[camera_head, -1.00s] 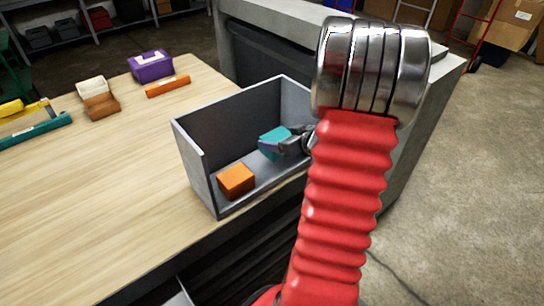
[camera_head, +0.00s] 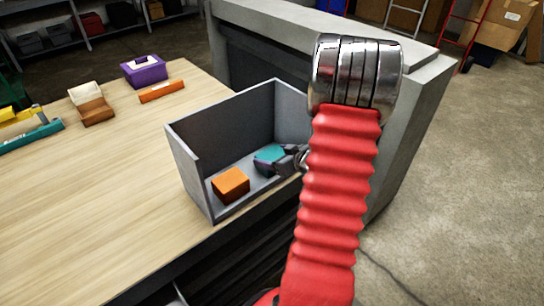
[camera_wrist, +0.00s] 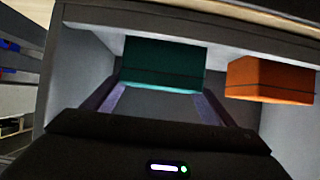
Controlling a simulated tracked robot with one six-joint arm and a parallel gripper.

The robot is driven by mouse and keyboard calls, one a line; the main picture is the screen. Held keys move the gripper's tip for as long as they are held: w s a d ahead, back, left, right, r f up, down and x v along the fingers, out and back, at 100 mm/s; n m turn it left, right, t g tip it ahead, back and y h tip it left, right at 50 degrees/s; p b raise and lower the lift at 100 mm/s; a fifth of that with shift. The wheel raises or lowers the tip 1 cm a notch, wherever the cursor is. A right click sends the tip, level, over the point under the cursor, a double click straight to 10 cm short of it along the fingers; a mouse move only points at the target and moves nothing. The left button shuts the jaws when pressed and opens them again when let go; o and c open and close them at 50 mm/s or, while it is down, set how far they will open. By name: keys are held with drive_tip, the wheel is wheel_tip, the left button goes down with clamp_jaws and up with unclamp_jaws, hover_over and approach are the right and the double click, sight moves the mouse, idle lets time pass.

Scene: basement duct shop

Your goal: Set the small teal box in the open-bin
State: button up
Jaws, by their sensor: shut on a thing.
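The small teal box (camera_head: 269,158) is inside the grey open-bin (camera_head: 188,165), low near its floor and to the right of an orange block. My gripper (camera_head: 283,159) reaches into the bin from the right and is shut on the teal box. In the wrist view the teal box (camera_wrist: 163,66) sits between my fingertips (camera_wrist: 160,92). The bin's wall (camera_wrist: 190,25) shows behind it. Whether the box touches the bin floor I cannot tell for sure. Part of the bin's right side is hidden behind my arm.
The orange block (camera_head: 230,185) lies in the bin, also seen in the wrist view (camera_wrist: 268,80). A purple box (camera_head: 144,70), an orange bar (camera_head: 162,92), a brown-and-cream item (camera_head: 92,104) and a teal bar (camera_head: 32,136) lie on the wooden table (camera_head: 90,200). A grey cabinet (camera_head: 420,95) stands behind.

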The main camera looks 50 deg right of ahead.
drive_tip(key=shift+f, duration=0.1)
drive_tip(key=o, duration=1.2)
drive_tip(key=shift+f, duration=0.1)
drive_tip(key=v, duration=1.2)
drive_tip(key=shift+a, duration=0.1)
